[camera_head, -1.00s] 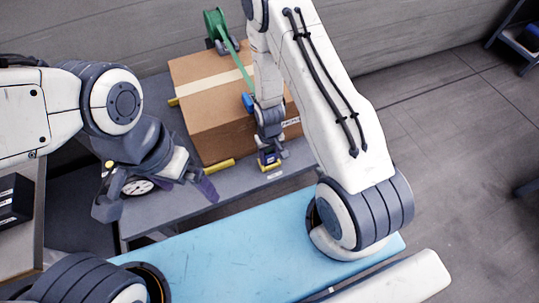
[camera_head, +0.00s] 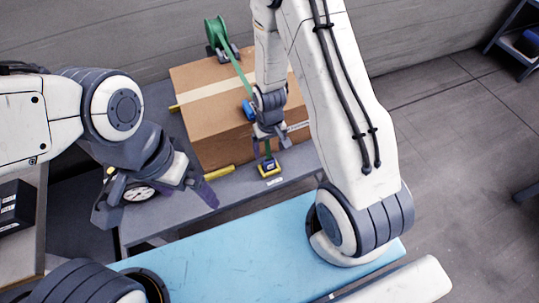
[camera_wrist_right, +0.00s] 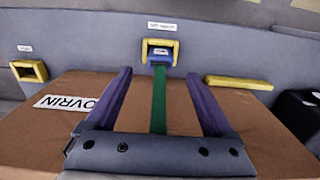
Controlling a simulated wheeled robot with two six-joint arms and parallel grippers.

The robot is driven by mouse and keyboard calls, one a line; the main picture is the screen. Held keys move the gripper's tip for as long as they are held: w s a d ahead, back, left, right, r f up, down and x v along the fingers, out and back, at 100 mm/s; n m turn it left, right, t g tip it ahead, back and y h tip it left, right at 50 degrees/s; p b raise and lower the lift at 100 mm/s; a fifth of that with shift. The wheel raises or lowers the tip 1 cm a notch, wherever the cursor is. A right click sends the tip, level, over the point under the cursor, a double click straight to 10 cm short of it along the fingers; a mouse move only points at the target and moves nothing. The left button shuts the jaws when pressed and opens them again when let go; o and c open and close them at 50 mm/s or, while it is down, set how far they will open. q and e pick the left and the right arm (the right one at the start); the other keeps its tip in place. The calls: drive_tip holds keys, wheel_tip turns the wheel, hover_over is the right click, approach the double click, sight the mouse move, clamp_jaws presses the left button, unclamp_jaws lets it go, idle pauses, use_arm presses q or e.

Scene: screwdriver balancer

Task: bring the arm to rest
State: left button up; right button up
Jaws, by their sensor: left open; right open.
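My right gripper (camera_head: 272,143) is open and empty, over the front edge of the cardboard box (camera_head: 205,125). In the right wrist view its two purple fingers (camera_wrist_right: 160,100) stand apart on either side of a green strap (camera_wrist_right: 159,103). The strap runs to a blue piece (camera_wrist_right: 159,57) seated in a yellow holder (camera_wrist_right: 147,49); the holder also shows in the head view (camera_head: 269,170), clear of the fingers. My left gripper (camera_head: 155,202) is open at the left, over the front left of the grey table.
A green reel (camera_head: 219,36) stands behind the box, with the strap running from it. Yellow bars (camera_head: 218,172) lie beside the box. A round gauge (camera_head: 138,193) shows by my left gripper. A blue surface (camera_head: 210,255) lies in front. Open floor is at the right.

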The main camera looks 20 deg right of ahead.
sight(270, 160)
drive_tip(key=shift+r, duration=1.05)
wheel_tip(270, 160, down, 10)
drive_tip(key=shift+f+b, duration=0.25)
drive_tip(key=shift+b, duration=0.25)
drive_tip(key=shift+r, duration=0.2)
drive_tip(key=shift+r, duration=0.15)
